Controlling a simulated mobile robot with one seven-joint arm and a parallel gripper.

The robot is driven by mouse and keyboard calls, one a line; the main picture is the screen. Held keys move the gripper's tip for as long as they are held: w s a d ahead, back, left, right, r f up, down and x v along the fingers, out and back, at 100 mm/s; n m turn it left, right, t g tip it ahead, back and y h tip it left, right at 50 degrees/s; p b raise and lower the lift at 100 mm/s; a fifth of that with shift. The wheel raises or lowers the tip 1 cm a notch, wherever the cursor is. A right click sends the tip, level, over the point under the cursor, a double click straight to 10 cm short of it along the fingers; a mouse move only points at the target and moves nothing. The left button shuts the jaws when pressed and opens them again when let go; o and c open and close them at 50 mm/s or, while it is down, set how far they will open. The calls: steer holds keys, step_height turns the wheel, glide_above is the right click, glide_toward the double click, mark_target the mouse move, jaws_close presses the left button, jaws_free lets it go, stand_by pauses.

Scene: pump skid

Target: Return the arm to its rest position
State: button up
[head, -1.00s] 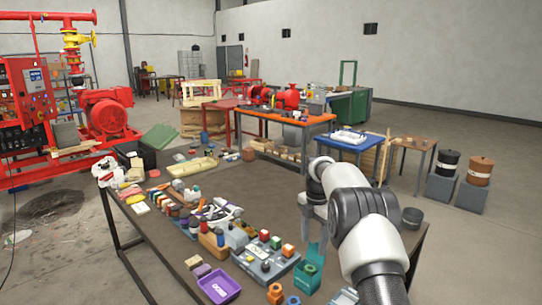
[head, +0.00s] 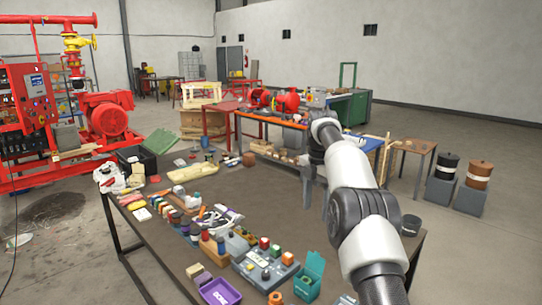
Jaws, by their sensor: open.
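My arm rises from the lower right of the head view and reaches up and forward over the right part of the brown table (head: 200,245). My gripper (head: 307,194) hangs at the arm's far end, pointing down above the table's far right part. It looks empty, and nothing shows between its fingers, which are small and partly hidden by the wrist. It is clear of the objects on the table.
The table's left and front hold bottles, blocks, a purple tray (head: 219,291), a grey block panel (head: 265,268) and a teal box (head: 309,276). A dark pot (head: 411,225) stands right of my arm. An orange-edged workbench (head: 268,120) stands behind. The table's middle is mostly bare.

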steer(key=shift+r, duration=0.4)
steer(key=s+r+m+t, duration=0.3)
steer(key=s+r+m, duration=0.9)
steer(key=s+r, duration=0.5)
steer(key=s+f+m+t, duration=0.1)
steer(key=s+f+m, duration=0.2)
steer(key=s, duration=0.5)
steer(key=s+f+m, duration=0.3)
steer(key=s+m, duration=0.2)
steer(key=s, duration=0.4)
steer(key=s+f+m+t, duration=0.1)
steer(key=s+f+m, duration=0.2)
steer(key=s, duration=0.5)
steer(key=shift+s+d+f+m+t, duration=0.2)
steer(key=shift+s+f+m+t, duration=0.15)
steer(key=shift+m, duration=0.55)
steer(key=shift+r, duration=0.1)
steer(key=shift+c, duration=0.5)
